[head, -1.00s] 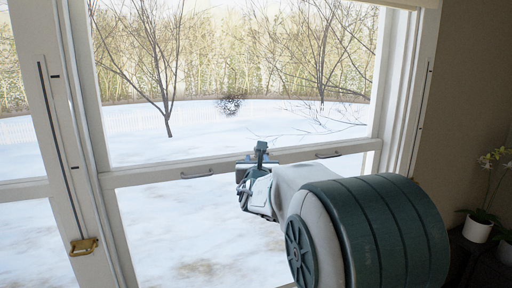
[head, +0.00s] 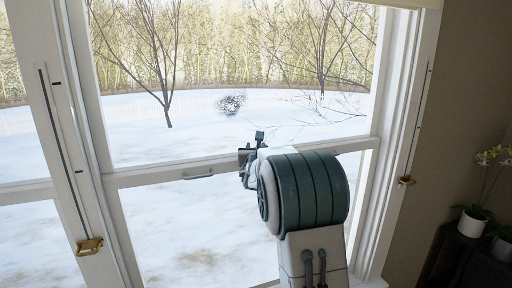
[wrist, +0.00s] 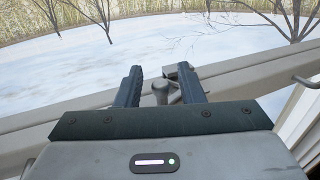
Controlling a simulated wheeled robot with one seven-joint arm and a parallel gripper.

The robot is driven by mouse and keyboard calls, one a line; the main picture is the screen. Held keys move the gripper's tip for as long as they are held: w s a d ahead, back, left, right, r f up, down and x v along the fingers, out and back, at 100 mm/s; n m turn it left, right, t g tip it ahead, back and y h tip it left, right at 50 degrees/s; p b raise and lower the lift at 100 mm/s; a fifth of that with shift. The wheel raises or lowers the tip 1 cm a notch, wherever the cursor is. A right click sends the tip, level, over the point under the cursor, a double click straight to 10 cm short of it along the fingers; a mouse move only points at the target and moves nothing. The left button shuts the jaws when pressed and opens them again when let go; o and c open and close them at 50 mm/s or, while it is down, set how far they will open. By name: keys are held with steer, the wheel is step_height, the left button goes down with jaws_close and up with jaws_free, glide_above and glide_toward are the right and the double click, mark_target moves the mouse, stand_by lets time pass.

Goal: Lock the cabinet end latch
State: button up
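No cabinet shows; the view is of a large white-framed sash window. A small grey metal latch with a round-topped knob (wrist: 160,92) sits at the window's middle rail (wrist: 240,82) in the wrist view. My gripper (wrist: 160,70) is open, with one dark finger on each side of the knob. A gap shows between the knob and each finger; I cannot tell whether either touches the latch body behind it. In the head view my gripper (head: 251,150) is at the middle rail (head: 150,175), and my arm hides most of the latch there.
A grey pull handle (head: 198,177) is on the rail to the left. Brass fittings are on the left jamb (head: 89,246) and the right jamb (head: 406,181). Potted orchids (head: 475,220) stand on a dark stand (head: 455,262) at the right. Snow and trees lie behind the glass.

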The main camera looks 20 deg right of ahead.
jaws_close()
steer(key=shift+h, duration=0.3)
steer(key=shift+w+a+r+m+g+h+p, duration=0.2)
steer(key=shift+w+m+g+h+p, duration=0.15)
steer(key=shift+m+h, duration=0.35)
steer(key=m+h+p, duration=0.1)
steer(key=g+h+p, duration=0.1)
steer(key=shift+w+m+g+h, duration=0.25)
steer(key=shift+w+m+h, duration=0.05)
steer(key=shift+m, duration=0.1)
steer(key=shift+w+m+g+h+p, duration=0.3)
steer(key=shift+m+g+h+p, duration=0.4)
steer(key=shift+h+p, duration=0.1)
steer(key=shift+f+m+g+h, duration=0.1)
steer(key=shift+m+g+h, duration=0.3)
steer(key=shift+h, duration=0.1)
